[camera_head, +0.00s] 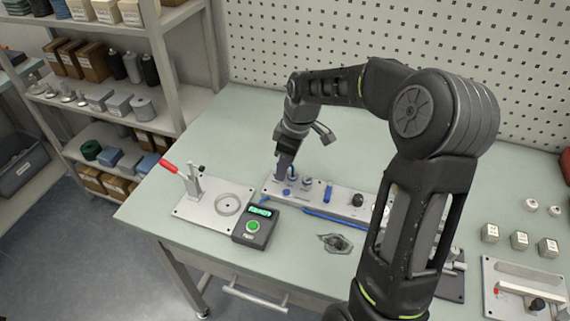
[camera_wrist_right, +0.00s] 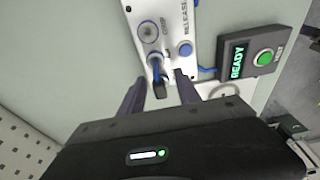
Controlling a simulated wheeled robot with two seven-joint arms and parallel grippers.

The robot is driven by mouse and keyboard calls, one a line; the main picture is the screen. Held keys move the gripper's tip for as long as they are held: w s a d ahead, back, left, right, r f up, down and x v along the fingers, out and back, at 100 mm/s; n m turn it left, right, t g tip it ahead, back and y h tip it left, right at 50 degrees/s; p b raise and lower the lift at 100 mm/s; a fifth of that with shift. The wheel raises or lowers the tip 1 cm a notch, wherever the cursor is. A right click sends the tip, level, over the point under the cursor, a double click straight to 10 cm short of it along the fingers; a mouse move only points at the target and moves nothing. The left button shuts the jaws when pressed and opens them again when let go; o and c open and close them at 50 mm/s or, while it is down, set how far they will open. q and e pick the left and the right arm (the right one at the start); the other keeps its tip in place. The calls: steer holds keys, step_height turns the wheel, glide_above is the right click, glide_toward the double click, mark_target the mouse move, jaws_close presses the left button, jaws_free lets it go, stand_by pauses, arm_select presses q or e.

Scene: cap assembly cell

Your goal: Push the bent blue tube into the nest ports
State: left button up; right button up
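The nest plate (camera_head: 345,203) lies on the bench in the head view, and its white end (camera_wrist_right: 172,15) shows in the wrist view. A round port (camera_wrist_right: 149,32) is on it. The short bent blue tube (camera_wrist_right: 155,62) stands at the plate, with a dark piece at its near end; I cannot tell how deep it sits. My right gripper (camera_head: 284,172) is low over the plate's left end. In the wrist view its fingers (camera_wrist_right: 160,92) are apart on either side of the tube, with gaps showing. My left gripper is not in view.
A control box (camera_head: 256,228) with a green button stands left of the plate; its display reads READY in the wrist view. A red-handled toggle clamp (camera_head: 187,180) is further left. A grey part (camera_head: 335,243) lies in front. My right arm hides the plate's right side.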

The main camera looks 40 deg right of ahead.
steer(key=r, duration=0.5)
steer(key=s+r+b, duration=0.1)
steer(key=r, duration=0.1)
steer(key=shift+s+d+r, duration=0.1)
steer(key=shift+d+r, duration=0.25)
steer(key=shift+d, duration=0.05)
stand_by(0.4)
